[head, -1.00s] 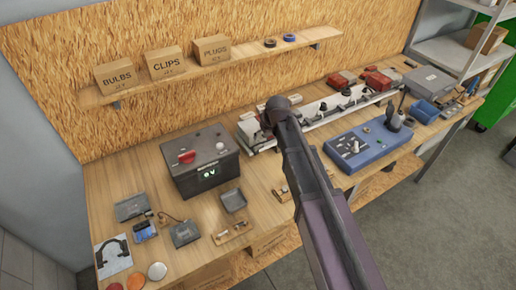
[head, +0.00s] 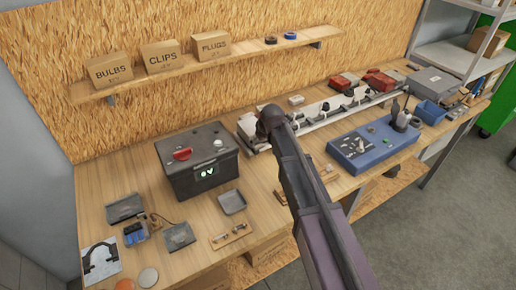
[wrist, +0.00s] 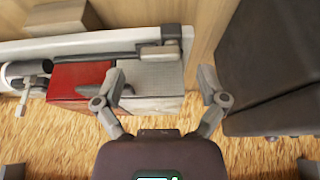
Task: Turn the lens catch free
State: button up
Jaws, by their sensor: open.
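In the wrist view a lamp lies just beyond my gripper (wrist: 161,80), with a red lens part (wrist: 80,80) at left and a pale textured lens part (wrist: 152,76) at right. A grey bar with a small raised block (wrist: 170,38) runs along the lamp's far edge. It may be the lens catch, but I cannot tell for sure. My gripper is open and empty, its left fingertip over the red and pale parts, its right fingertip beside the pale end. Contact cannot be told. In the head view my arm hides the gripper and part of the white rail (head: 318,120).
A dark battery box (head: 197,162) with a red knob stands left of the arm; a dark box side (wrist: 275,60) is close to the right finger. A blue box (head: 372,147) lies right. Small trays and parts lie at front left. A shelf (head: 240,53) holds cartons.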

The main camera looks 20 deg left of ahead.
jog(key=shift+b+x, duration=0.65)
jog(key=shift+x, duration=0.3)
